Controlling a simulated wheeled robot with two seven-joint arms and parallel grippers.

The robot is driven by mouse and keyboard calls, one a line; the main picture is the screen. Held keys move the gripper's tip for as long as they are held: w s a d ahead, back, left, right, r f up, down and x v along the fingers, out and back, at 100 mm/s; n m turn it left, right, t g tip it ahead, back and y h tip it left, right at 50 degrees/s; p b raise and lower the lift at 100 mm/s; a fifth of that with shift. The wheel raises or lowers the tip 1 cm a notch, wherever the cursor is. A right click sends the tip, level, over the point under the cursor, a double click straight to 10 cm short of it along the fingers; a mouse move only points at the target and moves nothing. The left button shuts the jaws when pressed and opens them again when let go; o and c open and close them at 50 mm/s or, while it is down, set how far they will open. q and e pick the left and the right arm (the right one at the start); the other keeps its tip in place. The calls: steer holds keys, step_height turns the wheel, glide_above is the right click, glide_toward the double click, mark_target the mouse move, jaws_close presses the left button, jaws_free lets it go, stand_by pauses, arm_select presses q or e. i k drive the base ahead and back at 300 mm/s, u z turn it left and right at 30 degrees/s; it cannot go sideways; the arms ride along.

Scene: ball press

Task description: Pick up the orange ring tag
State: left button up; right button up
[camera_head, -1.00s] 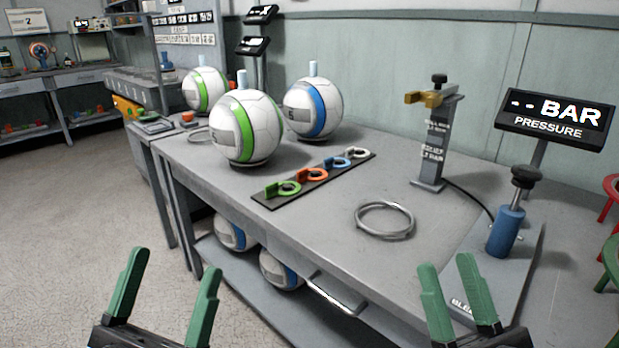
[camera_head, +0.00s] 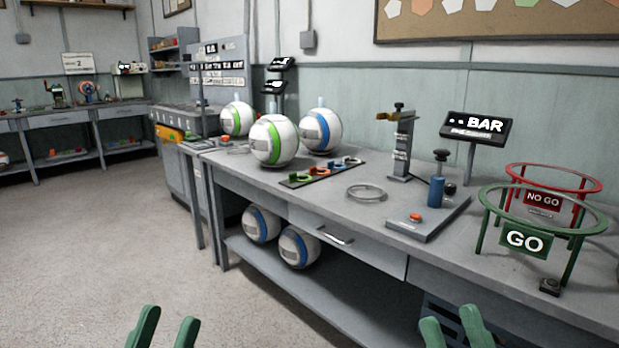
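The orange ring tag (camera_head: 319,171) lies on a dark strip (camera_head: 292,185) on the workbench (camera_head: 250,175). A green ring tag (camera_head: 301,177) lies to its left, and a blue and a white tag lie to its right. My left gripper (camera_head: 166,326) is open and empty at the bottom edge, well in front of the bench. My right gripper (camera_head: 451,326) is open and empty at the bottom edge, right of centre. Both grippers are far from the orange tag.
A green-striped ball (camera_head: 272,141) and a blue-striped ball (camera_head: 320,130) stand behind the strip. A metal ring (camera_head: 366,193), a clamp post (camera_head: 401,150) and a blue pump (camera_head: 436,192) stand to the right. Green GO (camera_head: 525,240) and red NO GO (camera_head: 543,199) hoops occupy the right end.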

mark_target(312, 170)
steer(key=u, duration=0.9)
steer(key=i, duration=1.1)
steer(key=u, duration=0.3)
steer(key=i, duration=1.25)
steer(key=z, duration=1.5)
steer(key=i, duration=0.85)
steer(key=z, duration=0.15)
